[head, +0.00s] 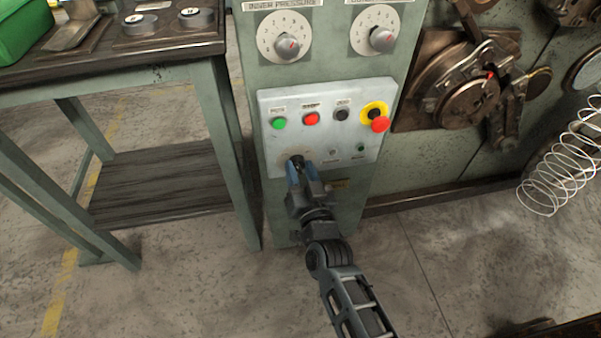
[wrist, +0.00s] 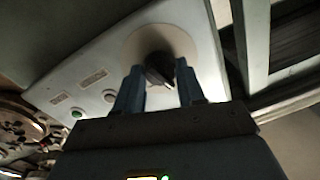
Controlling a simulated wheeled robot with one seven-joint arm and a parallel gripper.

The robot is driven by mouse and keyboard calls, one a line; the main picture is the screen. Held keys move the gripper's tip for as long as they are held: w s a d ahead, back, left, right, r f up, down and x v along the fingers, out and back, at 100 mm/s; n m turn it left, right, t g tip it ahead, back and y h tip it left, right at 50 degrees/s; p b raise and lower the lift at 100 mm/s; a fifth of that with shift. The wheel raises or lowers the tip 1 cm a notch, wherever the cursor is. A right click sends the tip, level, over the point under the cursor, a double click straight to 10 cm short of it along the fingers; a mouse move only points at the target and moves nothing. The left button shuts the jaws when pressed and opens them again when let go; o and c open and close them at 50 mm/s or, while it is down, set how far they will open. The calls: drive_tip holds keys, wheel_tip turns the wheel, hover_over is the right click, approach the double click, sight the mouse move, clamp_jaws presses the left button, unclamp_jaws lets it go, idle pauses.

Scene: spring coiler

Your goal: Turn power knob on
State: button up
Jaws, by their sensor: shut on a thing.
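The power knob (wrist: 160,68) is a dark rotary knob on a round pale plate, at the lower left of the light grey control panel (head: 330,92). In the head view the knob (head: 297,160) shows only as a dark bit at the fingertips. My gripper (head: 300,170) reaches up to it from below. In the wrist view the two blue fingers of my gripper (wrist: 158,85) stand on either side of the knob, shut on it. The knob's pointer mark cannot be read clearly.
Above the knob are a green button (head: 279,123), a red button (head: 311,118), a black button (head: 341,114) and a red emergency stop (head: 380,124) on a yellow ring. A work table (head: 120,65) stands to the left. A wire spring (head: 560,170) hangs at the right.

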drive_tip(key=m+b, duration=0.1)
drive_tip(key=m, duration=0.6)
drive_tip(key=shift+f, duration=0.15)
drive_tip(key=m, duration=0.3)
drive_tip(key=m+b, duration=0.1)
drive_tip(key=m, duration=0.2)
drive_tip(key=shift+t+h, duration=0.3)
drive_tip(key=shift+h, duration=0.1)
drive_tip(key=o, duration=1)
drive_tip(key=shift+o, duration=0.2)
drive_tip(key=p+v, duration=0.1)
drive_tip(key=v, duration=0.7)
